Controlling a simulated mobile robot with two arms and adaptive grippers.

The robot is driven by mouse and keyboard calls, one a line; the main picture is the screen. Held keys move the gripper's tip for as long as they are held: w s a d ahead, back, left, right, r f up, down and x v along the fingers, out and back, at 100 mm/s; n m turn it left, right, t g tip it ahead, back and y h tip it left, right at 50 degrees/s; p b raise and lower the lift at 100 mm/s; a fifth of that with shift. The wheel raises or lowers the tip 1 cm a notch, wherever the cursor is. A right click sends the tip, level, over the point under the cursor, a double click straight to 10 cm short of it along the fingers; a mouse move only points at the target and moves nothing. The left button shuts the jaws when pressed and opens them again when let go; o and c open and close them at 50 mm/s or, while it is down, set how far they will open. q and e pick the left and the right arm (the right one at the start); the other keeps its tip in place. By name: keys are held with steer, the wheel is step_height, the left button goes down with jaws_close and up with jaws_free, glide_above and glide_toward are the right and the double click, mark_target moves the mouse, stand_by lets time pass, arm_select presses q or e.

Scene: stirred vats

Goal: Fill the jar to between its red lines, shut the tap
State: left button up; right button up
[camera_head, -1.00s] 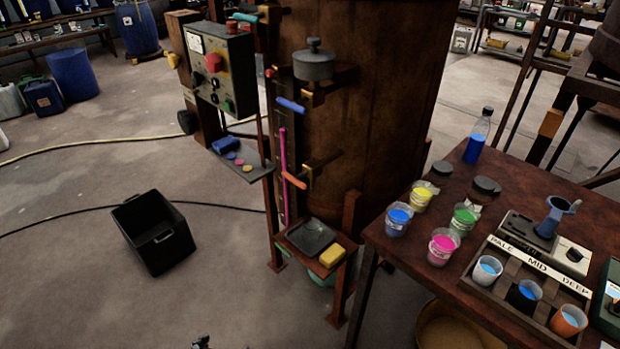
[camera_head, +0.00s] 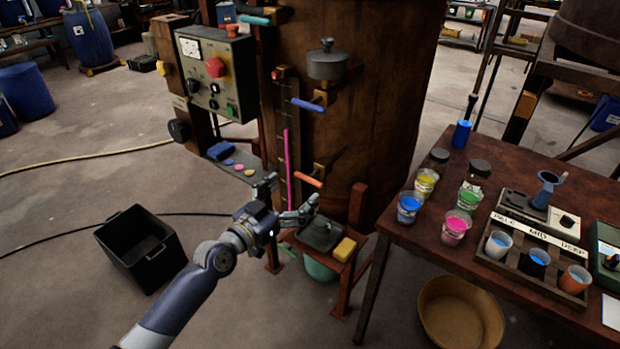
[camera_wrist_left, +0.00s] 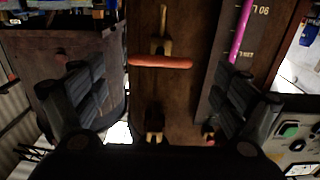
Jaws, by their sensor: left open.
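The orange tap handle (camera_head: 308,180) is low on the front of the rusty vat (camera_head: 365,120). It also shows in the left wrist view (camera_wrist_left: 160,63), crosswise between the fingers and apart from them. My left gripper (camera_head: 284,197) is open and empty, in front of and below the handle in the head view; it also shows in the wrist view (camera_wrist_left: 155,80). Below the tap is a small stand with a dark tray (camera_head: 322,238). I cannot make out the jar or its red lines there; the gripper partly covers that spot. My right gripper is not in view.
A blue handle (camera_head: 308,105) is above the tap, beside a gauge with a magenta column (camera_head: 287,165). A yellow sponge (camera_head: 345,250) lies by the tray. The control panel (camera_head: 218,80) is left; the table (camera_head: 395,255) with paint cups is right. A black crate (camera_head: 140,247) stands on the floor.

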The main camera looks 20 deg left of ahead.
mark_target(307, 181)
arm_select(q)
steer(key=x, duration=0.6)
steer(key=shift+w, duration=0.2)
steer(key=c, duration=1.1)
